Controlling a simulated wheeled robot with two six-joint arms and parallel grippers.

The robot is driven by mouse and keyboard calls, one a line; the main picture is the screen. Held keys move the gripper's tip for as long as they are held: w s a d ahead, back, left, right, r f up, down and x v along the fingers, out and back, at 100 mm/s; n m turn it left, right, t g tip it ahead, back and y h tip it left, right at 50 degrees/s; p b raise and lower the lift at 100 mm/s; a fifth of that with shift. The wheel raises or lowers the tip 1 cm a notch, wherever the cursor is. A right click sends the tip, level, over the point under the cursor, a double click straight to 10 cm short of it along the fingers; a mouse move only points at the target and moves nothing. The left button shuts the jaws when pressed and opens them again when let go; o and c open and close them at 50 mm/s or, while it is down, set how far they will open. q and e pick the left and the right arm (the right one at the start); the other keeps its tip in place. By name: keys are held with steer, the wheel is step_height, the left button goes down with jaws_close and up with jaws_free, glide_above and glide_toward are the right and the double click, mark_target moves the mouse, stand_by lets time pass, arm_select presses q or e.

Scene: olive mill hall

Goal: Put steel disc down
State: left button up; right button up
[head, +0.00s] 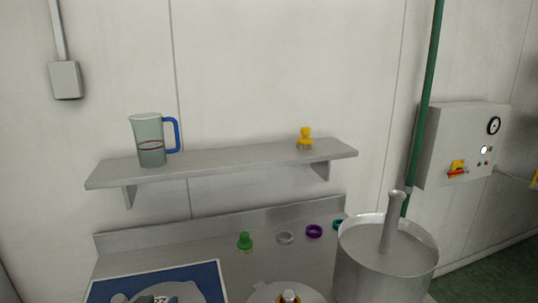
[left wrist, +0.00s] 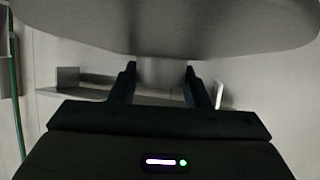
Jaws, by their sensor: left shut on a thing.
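The steel disc (left wrist: 180,25) is a wide, flat grey plate that fills the top of the left wrist view. A short grey stub (left wrist: 162,74) sticks out of it. My left gripper (left wrist: 160,80) is shut on this stub, with one dark finger on each side. In the head view, a grey rounded shape over a blue-faced panel (head: 213,270) at the bottom edge is cut off, and I cannot tell whether it is the held disc. My right gripper is not in view.
A steel pot (head: 385,275) stands at right, beside a green pipe (head: 424,100).

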arm_select(q)
steer(key=d, duration=0.5)
steer(key=shift+f+b, duration=0.25)
steer(key=shift+b, duration=0.15)
steer(key=f+b, duration=0.6)
steer(key=shift+a, duration=0.2)
steer(key=shift+r, duration=0.1)
